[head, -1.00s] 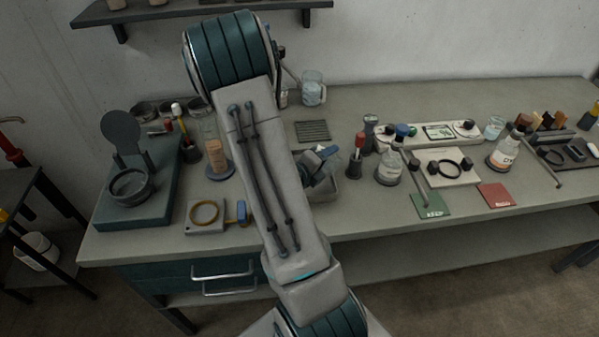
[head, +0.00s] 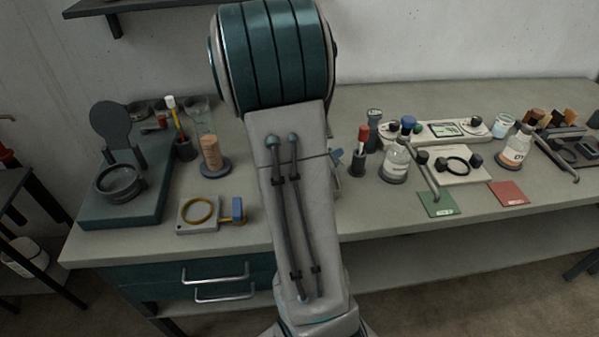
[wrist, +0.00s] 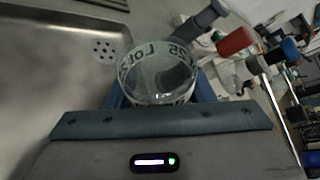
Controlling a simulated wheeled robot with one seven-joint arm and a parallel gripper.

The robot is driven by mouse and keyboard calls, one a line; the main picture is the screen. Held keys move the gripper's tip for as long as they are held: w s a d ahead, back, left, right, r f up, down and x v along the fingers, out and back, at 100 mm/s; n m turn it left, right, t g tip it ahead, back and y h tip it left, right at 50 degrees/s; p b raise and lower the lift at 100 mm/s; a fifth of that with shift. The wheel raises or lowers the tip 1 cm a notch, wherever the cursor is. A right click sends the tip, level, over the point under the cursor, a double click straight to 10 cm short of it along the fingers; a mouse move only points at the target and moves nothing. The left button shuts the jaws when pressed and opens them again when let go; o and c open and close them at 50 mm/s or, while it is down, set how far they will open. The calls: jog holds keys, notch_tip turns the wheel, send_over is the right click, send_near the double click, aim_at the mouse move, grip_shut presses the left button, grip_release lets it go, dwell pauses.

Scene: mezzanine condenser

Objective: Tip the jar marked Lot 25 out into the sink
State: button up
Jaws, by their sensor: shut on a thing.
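The jar marked Lot 25 (wrist: 158,72) is clear glass with dark lettering around its wall. It sits between the blue fingers of my gripper (wrist: 160,92), which is shut on it, in the wrist view. I look into its round mouth; how much it holds and its exact tilt are unclear. The sink (wrist: 45,75) is a grey metal basin at the left of the wrist view, with a round drain (wrist: 103,49). The jar appears beside or over the basin's right part; its height is unclear. In the head view my arm hides the gripper, jar and sink.
In the wrist view, a red-topped tool (wrist: 234,41) and other bench items stand close right of the jar. In the head view, a labelled bottle (head: 396,160), green card (head: 438,203) and red card (head: 508,193) lie right of my arm; a ring fixture (head: 198,212) lies left.

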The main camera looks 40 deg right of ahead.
aim_at(340, 162)
jog(key=shift+m+b, duration=0.3)
jog(key=shift+b, duration=0.75)
jog(key=shift+s+d+r+b, duration=0.1)
jog(key=shift+s+r+b, duration=0.05)
jog(key=shift+b, duration=0.15)
jog(key=shift+s+d+r+m+t+y+b, duration=0.35)
jog(key=shift+s+m+t+y+b, duration=0.2)
jog(key=shift+b, duration=0.6)
jog(key=b, duration=0.1)
jog(key=m+b, duration=0.1)
jog(key=b, duration=0.1)
jog(key=shift+s+d+f+t+b, duration=0.2)
jog(key=shift+s+f+t+b, duration=0.1)
jog(key=shift+s+f+t, duration=0.05)
jog(key=b, duration=0.1)
jog(key=s+m+t+b, duration=0.1)
jog(key=b, duration=0.1)
jog(key=shift+d+r+m+y, duration=0.25)
jog(key=shift+r+y, duration=0.1)
jog(key=shift+r, duration=0.05)
jog(key=b, duration=0.2)
jog(key=s+m+b, duration=0.1)
jog(key=b, duration=0.1)
jog(key=shift+d+f+t, duration=0.1)
jog(key=shift+d+t, duration=0.15)
jog(key=shift+t, duration=0.05)
jog(key=shift+r, duration=0.2)
